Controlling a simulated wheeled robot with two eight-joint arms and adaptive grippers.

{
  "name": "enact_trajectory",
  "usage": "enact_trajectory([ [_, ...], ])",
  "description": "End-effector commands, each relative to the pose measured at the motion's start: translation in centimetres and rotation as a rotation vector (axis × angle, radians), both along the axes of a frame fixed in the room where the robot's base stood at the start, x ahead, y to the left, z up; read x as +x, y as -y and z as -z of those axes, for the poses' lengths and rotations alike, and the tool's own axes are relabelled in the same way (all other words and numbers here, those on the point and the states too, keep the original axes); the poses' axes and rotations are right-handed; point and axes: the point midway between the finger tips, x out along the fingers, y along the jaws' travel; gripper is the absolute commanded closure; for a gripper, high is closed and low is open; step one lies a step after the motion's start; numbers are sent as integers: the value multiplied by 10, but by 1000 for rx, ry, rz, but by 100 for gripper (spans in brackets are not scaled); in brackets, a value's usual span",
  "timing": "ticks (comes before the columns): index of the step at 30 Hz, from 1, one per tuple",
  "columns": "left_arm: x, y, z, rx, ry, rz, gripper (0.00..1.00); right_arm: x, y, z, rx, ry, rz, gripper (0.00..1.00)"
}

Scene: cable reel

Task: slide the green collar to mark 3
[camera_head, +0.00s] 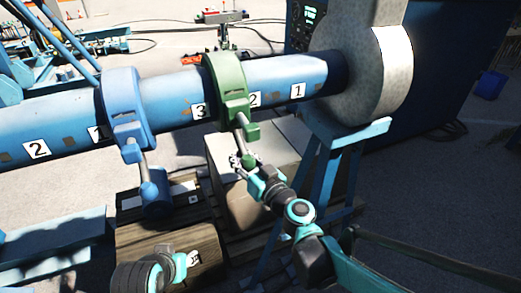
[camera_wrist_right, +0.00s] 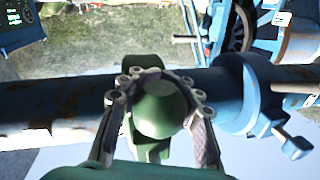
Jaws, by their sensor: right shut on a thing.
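The green collar (camera_head: 228,82) sits around the blue pipe (camera_head: 292,76). The white plate of mark 3 (camera_head: 198,111) is just left of the collar, partly against its edge, and mark 2 (camera_head: 255,99) is just right of it. A handle with a green knob hangs from the collar. My right gripper (camera_head: 246,162) is shut on this green knob, which also shows between the fingers in the right wrist view (camera_wrist_right: 160,108).
A blue collar (camera_head: 125,105) with its own handle sits on the pipe left of the green one. Mark 1 (camera_head: 298,90) is near the grey flange (camera_head: 350,75) at the pipe's right end. Wooden blocks (camera_head: 245,195) stand below.

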Motion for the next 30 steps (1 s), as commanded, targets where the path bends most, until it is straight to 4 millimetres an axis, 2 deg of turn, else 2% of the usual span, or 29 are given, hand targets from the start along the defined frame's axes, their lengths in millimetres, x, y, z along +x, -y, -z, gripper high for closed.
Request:
enact_trajectory([
  [1, 0, 0, 0, 0, 0, 0, 60, -2, -7, 0, -2, 1, -3, 100],
  [6, 0, 0, 0, 0, 0, 0, 60, -5, -16, 0, -2, 1, 0, 100],
  [17, 0, 0, 0, 0, 0, 0, 60, -6, -19, 0, 0, 0, -2, 100],
  [18, 0, 0, 0, 0, 0, 0, 60, -6, -19, 0, 0, 0, -3, 70],
  [21, 0, 0, 0, 0, 0, 0, 60, -6, -19, 0, 0, 0, -2, 45],
  [30, 0, 0, 0, 0, 0, 0, 60, -6, -17, 0, -1, 0, 1, 45],
])
